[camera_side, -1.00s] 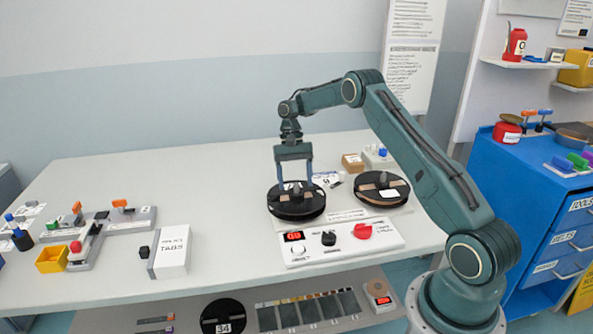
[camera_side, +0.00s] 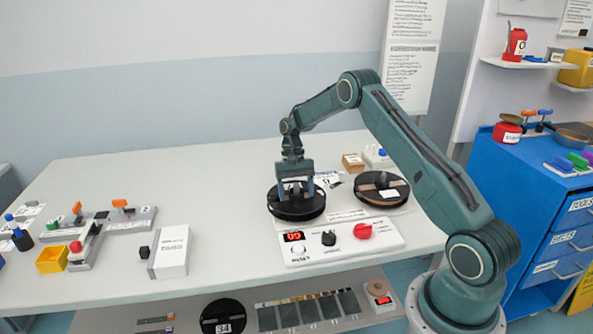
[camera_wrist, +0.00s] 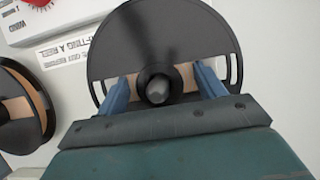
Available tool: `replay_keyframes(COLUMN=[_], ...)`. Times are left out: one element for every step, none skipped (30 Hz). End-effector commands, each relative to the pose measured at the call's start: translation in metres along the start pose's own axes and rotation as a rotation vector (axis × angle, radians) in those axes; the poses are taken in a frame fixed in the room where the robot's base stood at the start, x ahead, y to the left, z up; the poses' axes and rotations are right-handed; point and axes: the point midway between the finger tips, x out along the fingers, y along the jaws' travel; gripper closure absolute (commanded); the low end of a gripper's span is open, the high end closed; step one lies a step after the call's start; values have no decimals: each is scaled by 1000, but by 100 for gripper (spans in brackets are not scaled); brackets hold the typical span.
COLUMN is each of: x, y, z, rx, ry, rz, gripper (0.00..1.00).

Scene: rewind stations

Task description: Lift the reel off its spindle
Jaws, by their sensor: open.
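A black reel (camera_side: 297,208) lies flat on its station at the middle of the bench, with tan material between its flanges. In the wrist view the same reel (camera_wrist: 160,32) fills the upper middle, and the grey tip of its spindle (camera_wrist: 157,89) shows in the hub. My gripper (camera_side: 295,190) points down over the hub. In the wrist view its two blue fingers (camera_wrist: 160,88) stand open on either side of the hub, apart from it as far as I can tell. The fingertips are partly hidden against the reel.
A second black reel (camera_side: 381,188) sits on the station's right side, close by. In front is a white control panel (camera_side: 343,240) with a red display, a black knob and a red knob. A small brown box (camera_side: 353,162) stands behind. The bench's left back is clear.

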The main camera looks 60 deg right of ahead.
Motion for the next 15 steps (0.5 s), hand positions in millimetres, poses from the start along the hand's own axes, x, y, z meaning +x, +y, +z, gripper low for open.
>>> replay_keyframes(x=[0,0,0,0,0,0,0,0,0,0,0,0,0,0,0], y=[0,0,0,0,0,0,0,0,0,0,0,0,0,0,0], z=[0,0,0,0,0,0,0,0,0,0,0,0,0,0,0], rx=[0,0,0,0,0,0,0,0,1,1,1,1,1,1,1], ry=[0,0,0,0,0,-1,0,0,0,-1,-1,-1,0,-1,-1], rz=[0,0,0,0,0,0,0,0,0,0,0,0,0,0,0], gripper=[31,31,31,31,31,31,31,31,31,31,31,35,41,47,55])
